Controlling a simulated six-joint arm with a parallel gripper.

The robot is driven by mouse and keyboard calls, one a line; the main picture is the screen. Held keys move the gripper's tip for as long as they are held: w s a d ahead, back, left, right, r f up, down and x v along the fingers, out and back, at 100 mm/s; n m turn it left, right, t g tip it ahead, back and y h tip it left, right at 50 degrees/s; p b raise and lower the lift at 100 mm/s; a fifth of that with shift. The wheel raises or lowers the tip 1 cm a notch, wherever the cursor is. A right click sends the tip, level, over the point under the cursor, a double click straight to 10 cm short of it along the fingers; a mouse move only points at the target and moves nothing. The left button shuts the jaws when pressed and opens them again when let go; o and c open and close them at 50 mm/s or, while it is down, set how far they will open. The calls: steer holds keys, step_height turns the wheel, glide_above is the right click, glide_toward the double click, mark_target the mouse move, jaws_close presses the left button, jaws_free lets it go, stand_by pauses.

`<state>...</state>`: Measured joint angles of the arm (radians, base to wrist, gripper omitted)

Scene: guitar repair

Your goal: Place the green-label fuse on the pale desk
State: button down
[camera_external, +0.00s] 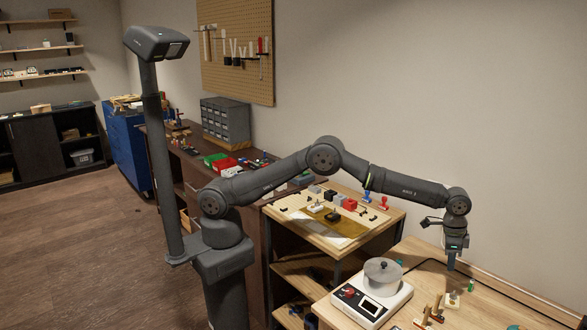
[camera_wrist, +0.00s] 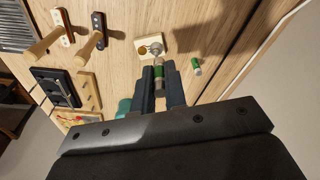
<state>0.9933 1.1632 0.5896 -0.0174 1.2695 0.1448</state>
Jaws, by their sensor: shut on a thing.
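My gripper (camera_wrist: 160,76) points down over the pale desk (camera_external: 500,306). In the wrist view its dark fingers are shut on a small fuse with a green label (camera_wrist: 158,69) and a silvery end. A small pale block with a round recess (camera_wrist: 150,47) lies just beyond the fuse's tip; whether the fuse touches it I cannot tell. A second green-label piece (camera_wrist: 196,66) is on the desk to the right, apart from the gripper. In the external view my gripper (camera_external: 451,266) is above the block (camera_external: 452,299), with the second green piece (camera_external: 471,285) beside it; the held fuse is hard to make out.
A white device with a grey round pot (camera_external: 383,272) stands left of the gripper. Wooden-handled pieces (camera_external: 430,312) lie near the desk's front. A teal object (camera_wrist: 124,105) shows in the wrist view.

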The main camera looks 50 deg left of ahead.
glide_above(451, 277)
step_height(451, 277, down, 7)
steer(key=shift+s+r, duration=0.1)
steer(key=shift+s, duration=0.05)
steer(key=shift+a+f, duration=0.1)
steer(key=shift+f, duration=1.9)
steer(key=shift+f, duration=0.2)
steer(key=c, duration=1.5)
jaws_free()
steer(key=shift+o, duration=0.2)
step_height(451, 277, up, 12)
steer(key=a, duration=0.1)
steer(key=shift+s+a+r, duration=0.15)
steer(key=shift+s, duration=0.15)
